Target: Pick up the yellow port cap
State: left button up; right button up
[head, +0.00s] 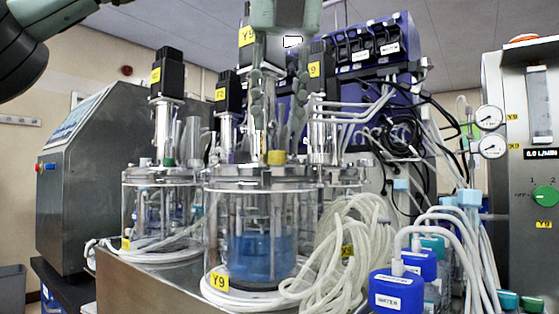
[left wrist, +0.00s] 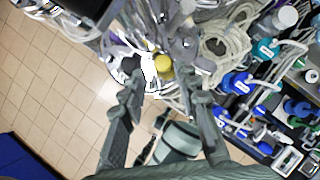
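The yellow port cap (head: 277,157) sits on the metal lid of the front glass bioreactor (head: 222,205), which holds blue liquid. My left gripper (head: 278,143) comes down from above the lid, its fingers spread, with the cap just below and between the fingertips in the head view. In the left wrist view, the cap (left wrist: 163,66) shows round and yellow in the gap just beyond the open fingertips (left wrist: 161,82). No contact with the cap is visible.
A second glass bioreactor (head: 140,205) stands behind to the left. Black motors (head: 168,77) rise close around the gripper. Coiled clear tubing (head: 345,240) and blue-capped bottles (head: 397,290) crowd the right. A control panel (head: 530,180) stands at far right.

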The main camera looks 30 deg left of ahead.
aim_at(277, 162)
pick_arm(q)
jog(key=x, duration=0.4)
jog(key=shift+w+f, duration=0.2)
jog(key=shift+f, duration=0.3)
jog(key=c, duration=0.6)
pick_arm(e)
jog(key=shift+w+d+r, duration=0.1)
jog(key=shift+w+d, duration=0.25)
jog(key=shift+w, duration=0.1)
jog(key=shift+s, duration=0.1)
